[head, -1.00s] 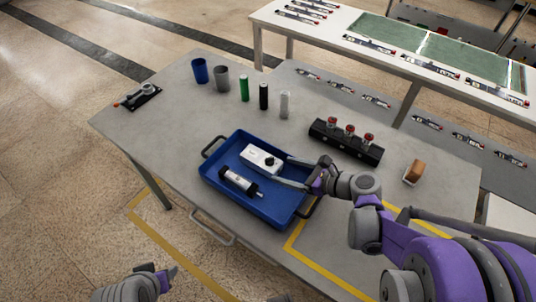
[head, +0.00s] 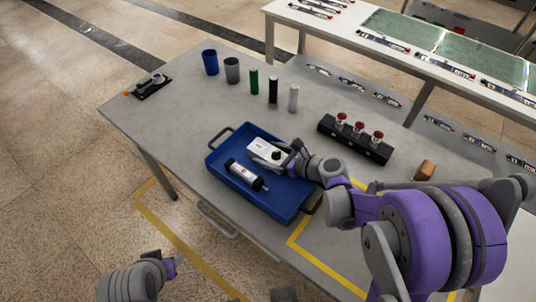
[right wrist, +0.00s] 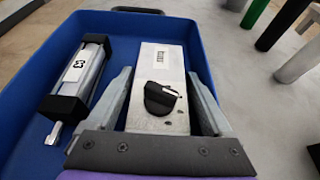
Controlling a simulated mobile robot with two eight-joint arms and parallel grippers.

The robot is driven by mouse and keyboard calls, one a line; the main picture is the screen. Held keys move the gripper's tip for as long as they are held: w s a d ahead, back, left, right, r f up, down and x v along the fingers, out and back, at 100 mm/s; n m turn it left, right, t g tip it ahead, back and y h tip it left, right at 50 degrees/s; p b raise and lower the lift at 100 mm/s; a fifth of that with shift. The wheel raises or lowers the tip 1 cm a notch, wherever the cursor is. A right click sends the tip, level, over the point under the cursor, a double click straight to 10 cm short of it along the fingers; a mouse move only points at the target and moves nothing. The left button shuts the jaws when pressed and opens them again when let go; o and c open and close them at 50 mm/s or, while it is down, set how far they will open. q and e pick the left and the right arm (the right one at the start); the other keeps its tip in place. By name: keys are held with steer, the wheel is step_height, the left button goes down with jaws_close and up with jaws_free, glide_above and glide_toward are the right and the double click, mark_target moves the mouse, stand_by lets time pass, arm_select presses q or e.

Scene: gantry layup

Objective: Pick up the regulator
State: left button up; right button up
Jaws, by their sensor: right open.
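The regulator, seemingly the white box with a black knob (head: 258,147), lies in the blue tray (head: 266,205) on the grey table. It also shows in the right wrist view (right wrist: 160,63), label at its far end. My right gripper (head: 268,155) is open and reaches down over the box. In the right wrist view its fingers (right wrist: 160,75) stand on either side of the box, with the knob between them. Whether they touch its sides is hard to tell. My left gripper (head: 176,264) is at the lower left, away from the table; its jaws are unclear.
A silver cylinder with black ends (head: 246,175) lies in the tray beside the box. Blue (head: 210,62) and grey (head: 232,70) cups and several upright cylinders stand behind. A black block with red knobs (head: 355,140) and a brown-topped item (head: 425,169) are right.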

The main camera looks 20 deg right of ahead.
steer(key=shift+w+a+f, duration=0.1)
steer(key=shift+w+a, duration=0.05)
jaws_close()
stand_by(0.4)
